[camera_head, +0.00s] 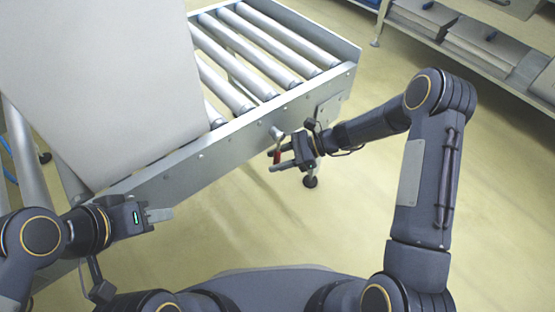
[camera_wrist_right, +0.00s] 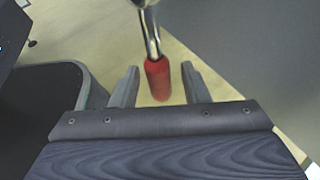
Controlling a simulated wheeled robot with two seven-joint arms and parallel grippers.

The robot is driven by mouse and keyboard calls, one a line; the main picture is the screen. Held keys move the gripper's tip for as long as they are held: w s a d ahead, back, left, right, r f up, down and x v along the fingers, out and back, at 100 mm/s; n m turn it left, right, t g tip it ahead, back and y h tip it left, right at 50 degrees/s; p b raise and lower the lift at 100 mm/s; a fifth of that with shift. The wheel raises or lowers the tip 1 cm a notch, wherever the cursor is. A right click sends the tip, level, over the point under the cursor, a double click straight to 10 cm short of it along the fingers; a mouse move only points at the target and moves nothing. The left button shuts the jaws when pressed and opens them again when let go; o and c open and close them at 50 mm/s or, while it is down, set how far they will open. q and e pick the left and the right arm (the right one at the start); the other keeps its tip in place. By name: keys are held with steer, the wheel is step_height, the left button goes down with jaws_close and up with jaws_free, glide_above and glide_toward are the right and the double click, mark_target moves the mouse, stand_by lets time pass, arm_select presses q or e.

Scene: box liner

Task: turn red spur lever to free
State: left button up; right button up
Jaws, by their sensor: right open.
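The red spur lever (camera_head: 277,152) hangs from the side rail of the roller conveyor, with a metal shaft and a red grip pointing down. My right gripper (camera_head: 271,161) is open, with its fingers around the level of the red grip. In the right wrist view, the lever's red grip (camera_wrist_right: 157,78) lies between the two open fingers (camera_wrist_right: 156,84), apart from both as far as I can see. My left gripper (camera_head: 158,215) is at the lower left, away from the lever; its finger gap is not clear.
The roller conveyor (camera_head: 200,161) carries a large pale box (camera_head: 110,80) at left. Its free rollers are at the upper middle. A shelf (camera_head: 480,50) with flat grey stacks stands at upper right. The floor (camera_head: 240,220) in front is clear.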

jaws_close()
